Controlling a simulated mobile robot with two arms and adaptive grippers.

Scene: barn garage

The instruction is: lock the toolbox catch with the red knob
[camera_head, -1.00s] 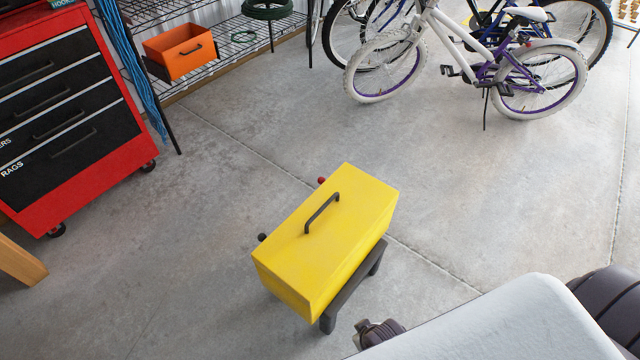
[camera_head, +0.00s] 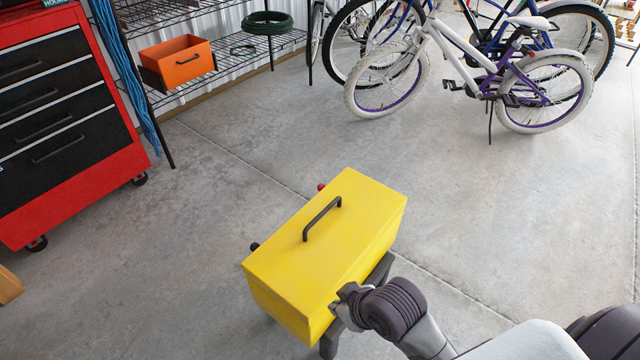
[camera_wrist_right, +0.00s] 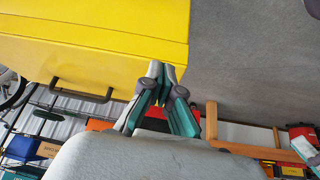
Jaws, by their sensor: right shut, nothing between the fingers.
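The yellow toolbox (camera_head: 330,240) sits closed on a dark stand (camera_head: 378,272), its black handle (camera_head: 322,218) on the lid. A red knob (camera_head: 321,186) shows just past its far left edge, and a black knob (camera_head: 254,246) sits nearer on that same side. The catches below the knobs are hidden by the box. My right gripper (camera_head: 345,294) is shut and empty by the box's near right side, opposite the knobs. In the right wrist view, its fingertips (camera_wrist_right: 163,72) lie close to the yellow box (camera_wrist_right: 95,40); I cannot tell if they touch.
A red tool cabinet (camera_head: 70,200) stands at left. A wire shelf (camera_head: 230,70) with an orange bin (camera_head: 178,62) is at the back, and bicycles (camera_head: 470,70) stand at the back right. The concrete floor (camera_head: 230,180) around the toolbox is mostly clear.

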